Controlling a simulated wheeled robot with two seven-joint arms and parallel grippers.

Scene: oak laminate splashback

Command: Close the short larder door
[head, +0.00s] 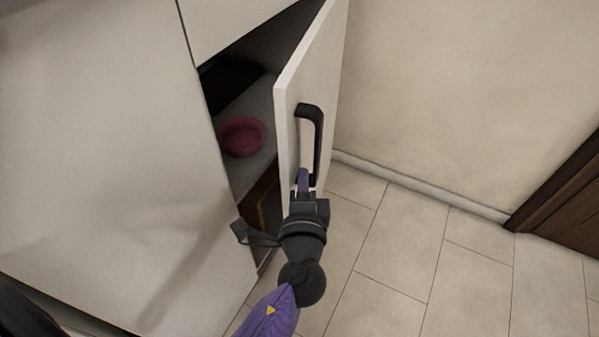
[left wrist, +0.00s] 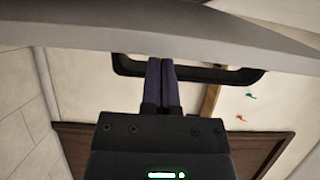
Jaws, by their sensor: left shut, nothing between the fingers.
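The short larder door (head: 292,110) is a pale panel that stands ajar, swung out from the cabinet on its right side. A black bar handle (head: 318,135) runs upright on its outer face. My left gripper (head: 303,176) has purple fingers, shut with nothing between them, at the handle's lower end. In the left wrist view the closed fingertips (left wrist: 161,63) overlap the dark handle (left wrist: 235,77). I cannot tell whether they touch the handle or the door. My right gripper is not in view.
Inside the larder a pink bowl (head: 242,137) sits on a shelf (head: 250,108). A closed pale cabinet front (head: 100,150) stands left of the opening. A plain wall (head: 460,90) is at the right, with a dark wooden door (head: 570,200). The tiled floor (head: 400,255) is clear.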

